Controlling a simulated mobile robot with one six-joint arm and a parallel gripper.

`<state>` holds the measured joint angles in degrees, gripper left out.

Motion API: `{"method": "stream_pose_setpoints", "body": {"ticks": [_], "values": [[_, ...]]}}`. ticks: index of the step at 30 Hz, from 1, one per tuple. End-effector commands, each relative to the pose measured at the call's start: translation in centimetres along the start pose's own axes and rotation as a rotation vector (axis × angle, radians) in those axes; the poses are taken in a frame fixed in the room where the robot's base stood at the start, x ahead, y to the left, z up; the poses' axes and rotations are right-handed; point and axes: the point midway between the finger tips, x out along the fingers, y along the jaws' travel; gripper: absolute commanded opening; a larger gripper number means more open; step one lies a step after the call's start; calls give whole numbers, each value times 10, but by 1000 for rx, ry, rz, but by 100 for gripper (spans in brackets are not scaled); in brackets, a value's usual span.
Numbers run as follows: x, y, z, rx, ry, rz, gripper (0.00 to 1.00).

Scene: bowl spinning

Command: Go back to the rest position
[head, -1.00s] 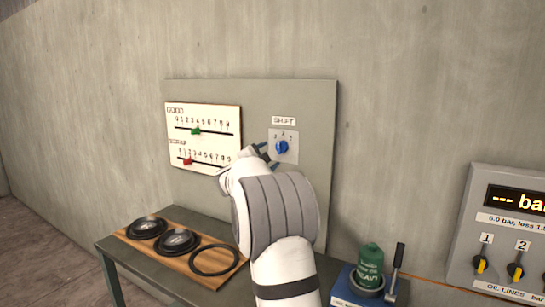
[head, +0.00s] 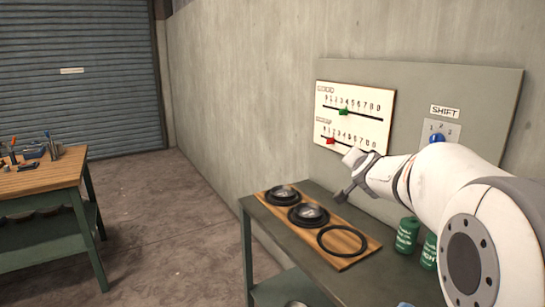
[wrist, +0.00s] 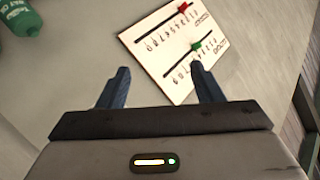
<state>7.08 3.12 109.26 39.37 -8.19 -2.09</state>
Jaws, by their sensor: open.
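My gripper shows in the wrist view (wrist: 161,85) with its two dark fingers spread apart and nothing between them. In the head view my gripper (head: 345,190) is at the end of my white arm, in front of the grey panel (head: 480,85) and above the bench. The white counter board (head: 385,108) with a green slider (head: 343,112) and a red slider (head: 331,141) hangs on the panel. It also shows upside down in the wrist view (wrist: 150,32). The blue shift knob (head: 437,138) is partly hidden by my arm.
A green bench (head: 380,285) holds a wooden board (head: 345,263) with two dark round parts (head: 283,193) and a black ring (head: 342,240). Two green canisters (head: 406,235) stand to the right. A second workbench (head: 40,180) is at left. The floor (head: 170,230) between is clear.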

Motion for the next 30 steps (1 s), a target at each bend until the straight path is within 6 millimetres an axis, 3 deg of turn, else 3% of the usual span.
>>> {"method": "stream_pose_setpoints", "body": {"ticks": [1, 5, 9, 15, 18, 21, 30], "values": [[-29, -3, 30, -70, -113, -21, 60], [-96, 12, 102, -248, -392, -30, 60], [-173, 51, 166, -428, -659, 5, 60], [-264, 117, 220, -631, -943, 103, 60], [-292, 139, 231, -690, -1023, 145, 60], [-306, 151, 236, -721, -1065, 169, 60], [-308, 154, 237, -727, -1073, 175, 60]]}}
